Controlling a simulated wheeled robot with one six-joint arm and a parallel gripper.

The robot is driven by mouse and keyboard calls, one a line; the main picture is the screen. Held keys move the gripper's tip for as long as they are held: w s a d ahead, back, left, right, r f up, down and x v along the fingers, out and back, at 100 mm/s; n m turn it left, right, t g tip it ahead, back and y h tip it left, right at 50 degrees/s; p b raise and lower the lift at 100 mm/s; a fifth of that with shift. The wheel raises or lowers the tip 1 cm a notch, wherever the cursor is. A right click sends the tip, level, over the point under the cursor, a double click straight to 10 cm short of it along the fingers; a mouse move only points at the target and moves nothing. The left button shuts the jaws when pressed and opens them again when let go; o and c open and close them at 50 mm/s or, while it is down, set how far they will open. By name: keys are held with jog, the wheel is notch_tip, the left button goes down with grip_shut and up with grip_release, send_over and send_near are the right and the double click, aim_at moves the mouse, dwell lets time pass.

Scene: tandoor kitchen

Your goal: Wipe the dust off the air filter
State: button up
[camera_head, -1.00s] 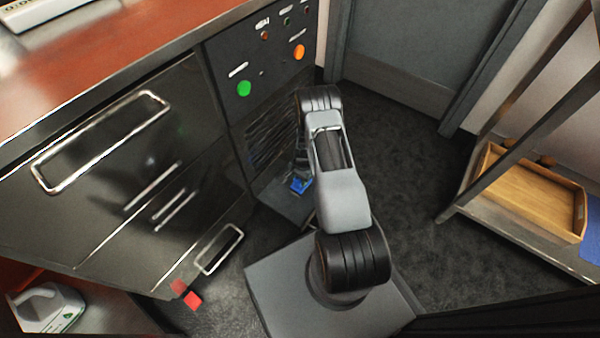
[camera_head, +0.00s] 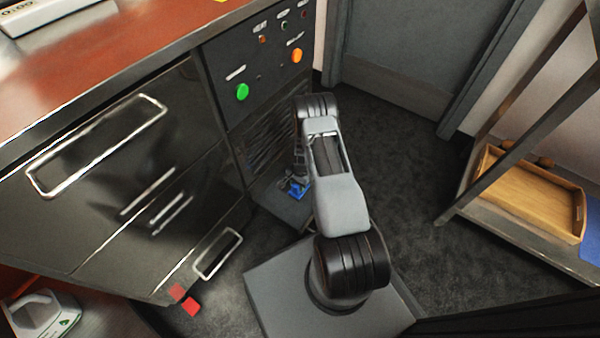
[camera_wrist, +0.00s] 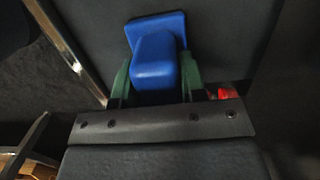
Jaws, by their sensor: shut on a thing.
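My gripper (camera_wrist: 154,78) is shut on a blue wiping tool (camera_wrist: 156,28), a block with a flat, wider plate at its far end. Green fingers clasp its sides. In the head view the tool is a small blue patch (camera_head: 298,191) low in front of the dark cabinet, beside my arm. Dark louvres (camera_head: 266,143) lie under the control panel, partly covered by my arm. A flat dark panel (camera_head: 283,207) sits below them by the floor. I cannot tell which is the air filter, see dust, or tell whether the tool touches a surface.
A red block (camera_head: 190,306) lies on the floor by the drawers. The counter (camera_head: 110,62) runs along the upper left. A rack with a wooden tray (camera_head: 530,197) stands at right. Dark floor (camera_head: 400,150) is clear between my arm and the rack.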

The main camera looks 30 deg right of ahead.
jog(key=shift+d+r+p, duration=0.2)
jog(key=shift+r+p, duration=2.5)
jog(key=shift+r, duration=1.3)
